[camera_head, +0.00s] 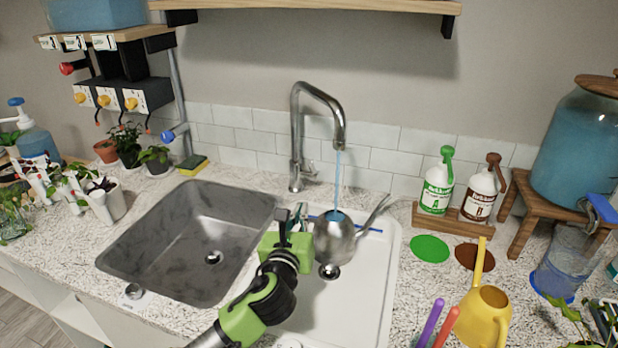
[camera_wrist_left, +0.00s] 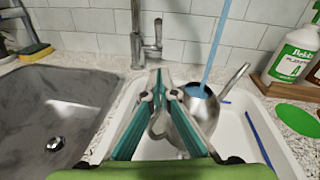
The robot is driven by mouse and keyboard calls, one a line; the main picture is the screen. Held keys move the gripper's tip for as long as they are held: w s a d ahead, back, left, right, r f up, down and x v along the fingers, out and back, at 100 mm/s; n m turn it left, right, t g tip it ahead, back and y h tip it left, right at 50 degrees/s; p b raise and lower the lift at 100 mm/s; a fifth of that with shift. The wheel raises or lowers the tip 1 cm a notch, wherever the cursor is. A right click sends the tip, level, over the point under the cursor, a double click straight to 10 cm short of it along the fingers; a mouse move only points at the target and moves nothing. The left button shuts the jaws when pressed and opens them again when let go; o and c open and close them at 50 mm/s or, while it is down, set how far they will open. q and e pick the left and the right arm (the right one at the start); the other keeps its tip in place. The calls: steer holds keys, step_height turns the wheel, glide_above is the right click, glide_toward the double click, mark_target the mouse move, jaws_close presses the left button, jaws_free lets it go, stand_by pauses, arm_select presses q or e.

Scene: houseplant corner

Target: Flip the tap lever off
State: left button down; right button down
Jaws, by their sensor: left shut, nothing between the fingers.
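The chrome tap (camera_head: 297,138) stands behind the sinks, and a blue stream of water (camera_head: 337,180) runs from its spout. Its small lever (camera_head: 310,170) is on the right side of the tap body; the lever also shows in the left wrist view (camera_wrist_left: 157,30). The stream falls into a round metal watering can (camera_head: 334,240) in the white basin. My left gripper (camera_head: 299,212) is shut and empty, in front of the tap and left of the can. In the left wrist view its teal fingers (camera_wrist_left: 158,76) point toward the tap base, apart from the lever. My right gripper is not in view.
The grey sink (camera_head: 130,240) on the left is empty. The white basin's rim (camera_head: 388,270) is on the right, with a blue stick (camera_wrist_left: 262,140) inside. Green (camera_head: 436,190) and brown (camera_head: 481,192) bottles stand right of the tap. A yellow watering can (camera_head: 484,315) is at front right.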

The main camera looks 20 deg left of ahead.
arm_select(q)
glide_toward(311, 169)
steer(key=w+f, duration=0.3)
steer(key=shift+w+a+r+p, duration=0.15)
steer(key=shift+w+r+p, duration=0.15)
steer(key=shift+w+r, duration=0.4)
steer(key=shift+w+a+r+p, duration=0.1)
steer(key=shift+w+r+p, duration=0.3)
steer(key=shift+w, duration=0.4)
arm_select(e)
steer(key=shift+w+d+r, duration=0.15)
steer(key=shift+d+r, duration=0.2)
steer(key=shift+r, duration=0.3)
arm_select(q)
steer(key=shift+r, duration=0.1)
